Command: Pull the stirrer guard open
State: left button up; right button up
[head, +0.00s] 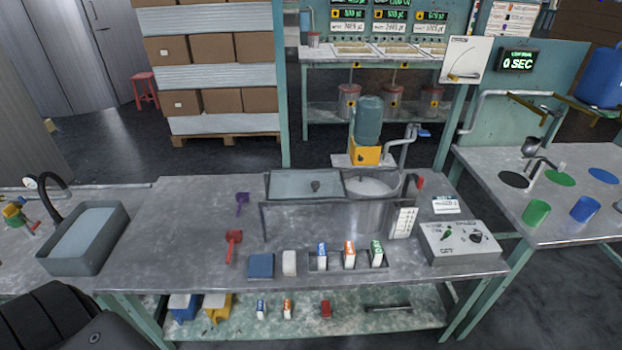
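The stirrer guard (302,185) is a flat grey, glassy-looking panel in a dark frame on the metal workbench. A small dark knob (315,186) sits near the panel's right end. The frame runs on to the right over a round metal stirrer pot (376,214) with pale contents. The panel lies left of the pot's mouth; I cannot tell whether a clear sheet covers the mouth. A yellow unit with a blue-green vessel (369,122) stands behind the pot. Neither of my grippers is in view.
A control box (462,241) with knobs stands right of the pot. A grey basin (85,238) is at left. The bench's left middle is mostly clear.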

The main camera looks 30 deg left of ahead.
aim_at(371, 154)
jog(key=k, duration=0.55)
jog(key=u, duration=0.75)
jog(key=i, duration=1.15)
jog(key=z, duration=0.75)
